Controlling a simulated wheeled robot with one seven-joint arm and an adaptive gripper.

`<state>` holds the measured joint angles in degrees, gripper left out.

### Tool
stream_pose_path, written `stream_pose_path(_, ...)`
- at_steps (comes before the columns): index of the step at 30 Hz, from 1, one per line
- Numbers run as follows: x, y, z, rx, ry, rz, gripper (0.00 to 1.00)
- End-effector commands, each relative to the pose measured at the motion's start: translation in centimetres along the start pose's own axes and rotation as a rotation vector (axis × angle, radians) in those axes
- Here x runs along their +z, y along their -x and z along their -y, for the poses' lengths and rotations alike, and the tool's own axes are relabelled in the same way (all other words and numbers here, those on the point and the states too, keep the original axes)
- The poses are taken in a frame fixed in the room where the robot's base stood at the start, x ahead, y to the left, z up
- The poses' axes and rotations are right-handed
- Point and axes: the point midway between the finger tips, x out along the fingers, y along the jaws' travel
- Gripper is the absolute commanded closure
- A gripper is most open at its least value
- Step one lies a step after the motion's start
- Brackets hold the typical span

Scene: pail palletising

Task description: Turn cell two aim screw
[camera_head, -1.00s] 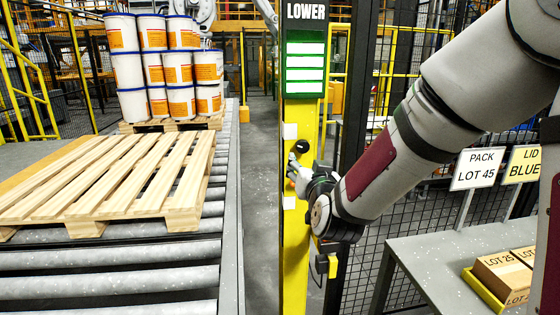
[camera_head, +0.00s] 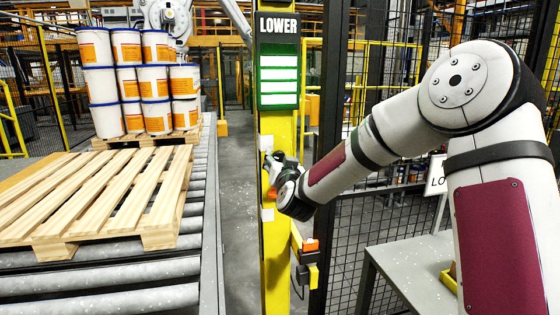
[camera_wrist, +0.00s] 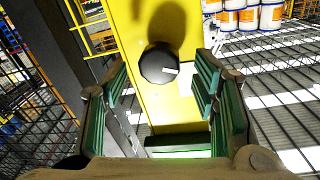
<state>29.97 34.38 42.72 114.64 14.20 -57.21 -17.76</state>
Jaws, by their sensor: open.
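A round black knob (camera_wrist: 159,64) with a white mark, apparently the aim screw, sits on the yellow post (camera_wrist: 185,108) in the wrist view. My gripper (camera_wrist: 162,78) is open, with one green-padded finger on each side of the knob. The knob lies between or just beyond the fingertips; I cannot tell the exact depth, and no contact shows. In the head view my gripper (camera_head: 272,168) is at the yellow post (camera_head: 275,240), below a panel (camera_head: 278,75) marked LOWER with lit green bars. The knob cannot be made out there.
An empty wooden pallet (camera_head: 100,200) lies on the roller conveyor (camera_head: 150,299) at left. White pails (camera_head: 127,82) stand stacked on another pallet behind. An orange-topped box (camera_head: 310,250) is on the post's right side. A grey table (camera_head: 410,265) and mesh fence are at right.

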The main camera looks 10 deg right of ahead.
Motion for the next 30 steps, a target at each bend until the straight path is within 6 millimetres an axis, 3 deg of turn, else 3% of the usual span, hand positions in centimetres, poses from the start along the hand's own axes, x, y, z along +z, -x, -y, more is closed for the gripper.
stream_pose_path(6, 0.0, -1.4, 0.0, 0.0, 0.0, 0.0, 0.46)
stream_pose_path(14, 0.0, -1.5, 0.0, 0.0, 0.001, 0.0, 0.46)
stream_pose_path(21, 0.0, -1.5, 0.0, 0.0, 0.001, 0.0, 0.94)
stream_pose_path(30, 0.0, -1.6, 0.0, 0.0, 0.032, -0.004, 0.94)
